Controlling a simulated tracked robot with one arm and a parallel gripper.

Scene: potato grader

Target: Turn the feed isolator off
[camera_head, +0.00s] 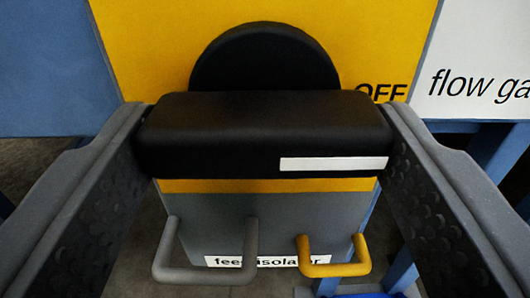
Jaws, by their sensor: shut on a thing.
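The feed isolator's black handle (262,130) lies across the picture, with a white mark on its right part pointing toward the right. A round black hub (264,60) shows behind it on a yellow plate (170,40). The word OFF (381,93) is partly visible right of the handle. My gripper (265,140) has one finger at each end of the handle and is shut on it. A label reading "feed isolator" (232,261) sits on the grey box below, partly hidden by a handle.
A grey U-shaped handle (205,274) and a yellow one (333,268) stick out below the isolator, between my fingers. A white sign starting "flow ga" (480,60) is at the right. A blue panel (50,70) is at the left.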

